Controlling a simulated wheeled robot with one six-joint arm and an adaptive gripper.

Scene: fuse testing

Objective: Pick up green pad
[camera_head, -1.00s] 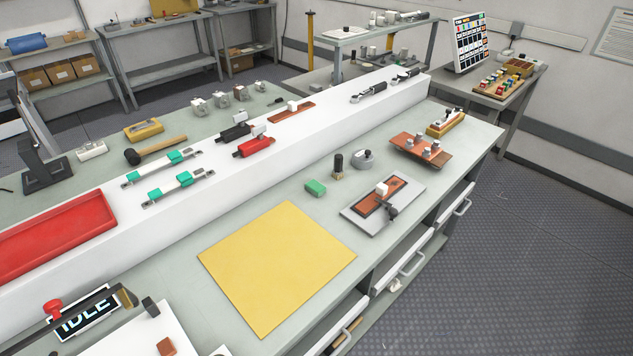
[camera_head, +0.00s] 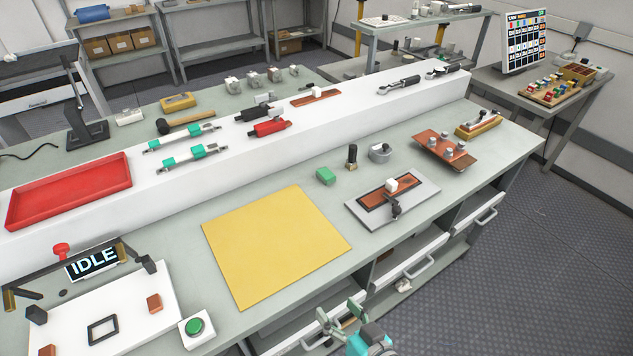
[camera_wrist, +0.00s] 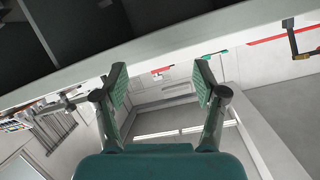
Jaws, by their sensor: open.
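The green pad (camera_head: 326,176) is a small block lying flat on the grey-green workbench, just beyond the upper right corner of the yellow mat. My gripper (camera_head: 341,319) shows at the bottom of the head view, in front of the bench edge and well apart from the pad. In the wrist view my gripper (camera_wrist: 160,88) has its two fingers spread with nothing between them. The wrist view shows a tilted room with the dark underside of a surface along its top; I cannot make out the pad there.
The yellow mat (camera_head: 275,245) lies flat on the bench. Right of the pad stand a dark-topped post (camera_head: 352,157), a round grey weight (camera_head: 380,152) and a grey plate with a clamp (camera_head: 420,190). Open drawers (camera_head: 412,250) jut from the bench front. A green button box (camera_head: 196,327) sits at lower left.

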